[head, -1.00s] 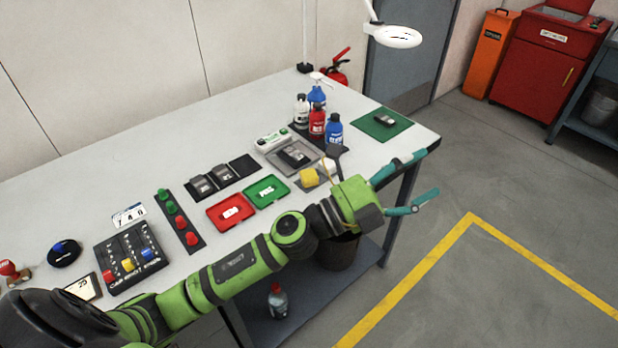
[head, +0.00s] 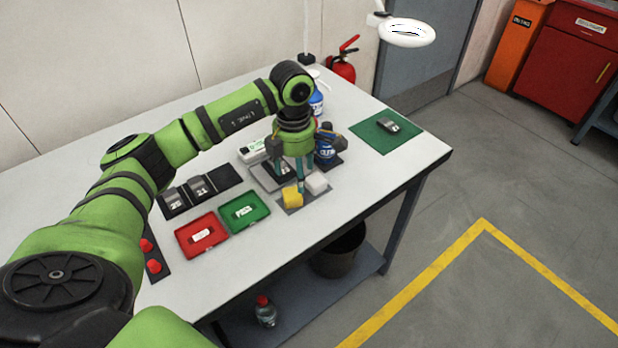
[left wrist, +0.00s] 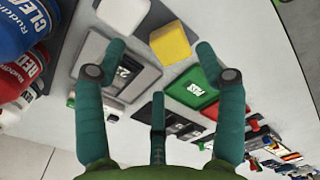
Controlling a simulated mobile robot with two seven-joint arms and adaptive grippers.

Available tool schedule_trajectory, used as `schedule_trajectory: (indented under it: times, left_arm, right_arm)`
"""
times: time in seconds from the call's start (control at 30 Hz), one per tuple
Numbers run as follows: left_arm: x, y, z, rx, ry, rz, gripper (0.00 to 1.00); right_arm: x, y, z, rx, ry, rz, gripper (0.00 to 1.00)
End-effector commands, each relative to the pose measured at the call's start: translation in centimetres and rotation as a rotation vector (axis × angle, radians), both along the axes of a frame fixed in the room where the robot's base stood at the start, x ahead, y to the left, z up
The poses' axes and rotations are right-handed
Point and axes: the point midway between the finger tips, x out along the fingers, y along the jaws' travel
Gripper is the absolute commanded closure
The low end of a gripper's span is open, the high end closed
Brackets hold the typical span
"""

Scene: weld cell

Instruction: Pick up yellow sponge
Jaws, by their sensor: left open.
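The yellow sponge (head: 292,196) lies on a grey mat (head: 290,210) near the table's front edge, beside a white block (head: 316,182). In the left wrist view the yellow sponge (left wrist: 170,44) is ahead of the fingers, between the white block (left wrist: 124,14) and the green tray. My left gripper (head: 303,178) points down just behind the sponge and white block. Its teal fingers are apart and empty, and they also show in the left wrist view (left wrist: 160,65). Whether a finger touches the sponge cannot be told. My right gripper is out of view.
The green tray (head: 259,202) and red tray (head: 187,242) lie left of the sponge. A green mat (head: 408,142) lies at right. Bare tabletop is in front.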

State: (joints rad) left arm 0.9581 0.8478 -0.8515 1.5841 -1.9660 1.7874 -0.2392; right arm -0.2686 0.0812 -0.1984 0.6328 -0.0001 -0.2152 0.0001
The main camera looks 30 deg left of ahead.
Motion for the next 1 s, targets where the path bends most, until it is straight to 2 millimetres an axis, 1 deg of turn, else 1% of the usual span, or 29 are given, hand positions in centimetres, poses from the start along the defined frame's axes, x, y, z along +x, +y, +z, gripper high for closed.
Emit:
schedule_trajectory:
  times: [0.03, 0.07, 0.13, 0.17, 0.3, 0.33, 0.4, 0.47, 0.53, 0.6, 0.73, 0.8, 0.87, 0.9, 0.97, 1.0]
  left_arm:
    - [-0.1, 0.2, -0.1, 0.006, 0.004, 0.002, 0.29]
    - [-0.1, 0.3, -0.3, 0.007, 0.006, 0.003, 0.29]
    - [-0.2, 0.3, -0.9, 0.008, 0.009, 0.002, 0.29]
    - [-0.2, 0.2, -1.2, 0.007, 0.008, 0.002, 0.29]
    - [-0.5, 0.2, -2.7, 0.006, 0.009, 0.001, 0.29]
    - [-0.6, 0.2, -3.1, 0.006, 0.01, 0.001, 0.29]
    - [-0.8, 0.3, -4.1, 0.005, 0.011, 0.002, 0.29]
    - [-0.9, 0.3, -5.2, 0.006, 0.008, 0.001, 0.29]
    - [-0.8, 0.2, -6.1, 0.004, 0.006, 0.001, 0.29]
    - [-0.8, 0.3, -6.7, 0.004, 0.006, 0.001, 0.29]
    - [-0.7, 0.3, -7.0, 0.006, 0.003, 0.0, 0.29]
    - [-0.7, 0.3, -7.0, 0.005, 0.002, 0.0, 0.29]
    - [-0.7, 0.3, -7.0, 0.005, 0.002, 0.0, 0.29]
    - [-0.7, 0.3, -7.0, 0.005, 0.002, 0.0, 0.46]
    - [-0.7, 0.3, -7.0, 0.005, 0.002, 0.0, 0.63]
    - [-0.7, 0.3, -7.0, 0.004, 0.003, 0.0, 0.67]
  right_arm:
    - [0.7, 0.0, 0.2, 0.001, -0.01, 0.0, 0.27]
    - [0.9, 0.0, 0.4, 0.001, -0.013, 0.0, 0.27]
    - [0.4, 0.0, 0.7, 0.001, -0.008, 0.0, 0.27]
    - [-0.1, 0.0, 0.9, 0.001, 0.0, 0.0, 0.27]
    - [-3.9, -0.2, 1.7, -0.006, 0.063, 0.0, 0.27]
    - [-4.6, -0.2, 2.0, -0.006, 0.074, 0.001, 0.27]
    - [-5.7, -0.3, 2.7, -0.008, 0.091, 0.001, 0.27]
    - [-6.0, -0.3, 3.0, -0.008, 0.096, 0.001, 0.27]
    - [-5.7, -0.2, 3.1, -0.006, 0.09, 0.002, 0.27]
    - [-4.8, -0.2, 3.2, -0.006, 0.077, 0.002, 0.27]
    - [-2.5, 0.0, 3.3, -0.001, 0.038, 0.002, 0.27]
    - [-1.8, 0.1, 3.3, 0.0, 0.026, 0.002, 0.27]
    - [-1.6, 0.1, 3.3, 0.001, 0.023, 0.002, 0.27]
    - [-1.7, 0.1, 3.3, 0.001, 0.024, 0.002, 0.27]
    - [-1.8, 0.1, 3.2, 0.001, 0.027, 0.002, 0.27]
    - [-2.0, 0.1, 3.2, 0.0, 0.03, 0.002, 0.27]
